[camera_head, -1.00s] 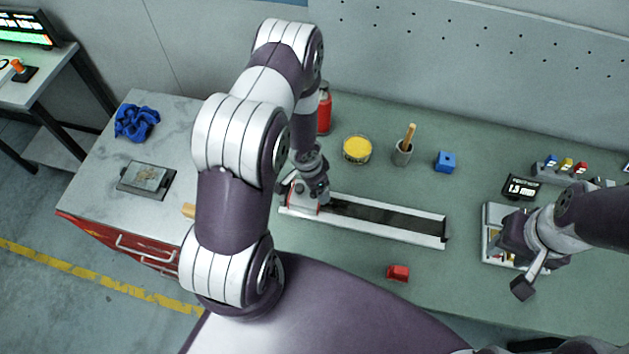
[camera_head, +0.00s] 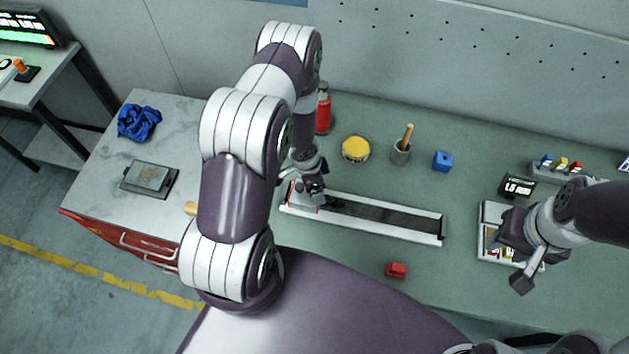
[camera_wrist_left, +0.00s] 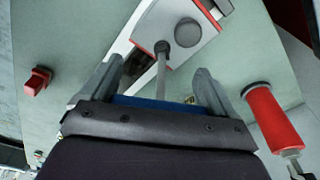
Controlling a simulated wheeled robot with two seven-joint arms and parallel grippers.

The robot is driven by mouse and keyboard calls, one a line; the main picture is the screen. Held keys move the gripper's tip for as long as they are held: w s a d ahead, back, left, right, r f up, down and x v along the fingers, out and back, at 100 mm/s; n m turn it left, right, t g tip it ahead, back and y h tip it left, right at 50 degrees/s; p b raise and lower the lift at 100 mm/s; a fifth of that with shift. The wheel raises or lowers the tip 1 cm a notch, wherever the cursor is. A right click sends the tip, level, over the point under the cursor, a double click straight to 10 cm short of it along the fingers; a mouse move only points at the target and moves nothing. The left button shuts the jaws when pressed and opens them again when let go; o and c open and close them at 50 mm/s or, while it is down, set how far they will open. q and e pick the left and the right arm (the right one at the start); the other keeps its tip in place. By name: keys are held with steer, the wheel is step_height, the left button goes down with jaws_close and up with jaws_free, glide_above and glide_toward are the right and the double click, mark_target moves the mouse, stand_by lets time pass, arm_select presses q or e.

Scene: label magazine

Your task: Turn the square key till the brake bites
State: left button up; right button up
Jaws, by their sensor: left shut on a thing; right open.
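The label magazine (camera_head: 385,226) is a long pale channel with a dark strip, lying on the green bench. My left gripper (camera_head: 312,191) is at its left end, partly covered by my own arm. In the left wrist view my left gripper (camera_wrist_left: 154,88) is shut on the square key, whose grey shaft (camera_wrist_left: 161,78) shows between the fingers above a blue part. The shaft reaches a dark round socket (camera_wrist_left: 163,47) on the pale end housing; how deep it sits cannot be told. My right gripper (camera_head: 519,268) is open and empty near the parts tray (camera_head: 487,232).
A red block (camera_head: 397,270) lies in front of the magazine. Behind it stand a red bottle (camera_head: 323,112), a yellow-topped tin (camera_head: 355,149), a grey cup (camera_head: 401,153) with a wooden handle and a blue block (camera_head: 443,161). A small display (camera_head: 518,187) stands behind the tray.

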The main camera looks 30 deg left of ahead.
arm_select(q)
steer(key=shift+s+f, duration=0.15)
steer(key=shift+s, duration=0.05)
steer(key=m+g, duration=0.1)
steer(key=m, duration=0.5)
steer(key=shift+s+m, duration=0.1)
steer(key=shift+m, duration=1.4)
steer(key=m, duration=0.3)
steer(key=shift+f+g, duration=0.1)
steer(key=shift+g, duration=0.3)
steer(key=o, duration=0.8)
steer(key=shift+w+a+r, duration=0.1)
steer(key=shift+w+r, duration=0.1)
steer(key=shift+r, duration=0.1)
steer(key=r, duration=0.3)
steer(key=a+r, duration=0.1)
steer(key=r, duration=0.7)
steer(key=shift+w+a+r, duration=0.2)
steer(key=shift+a, duration=0.05)
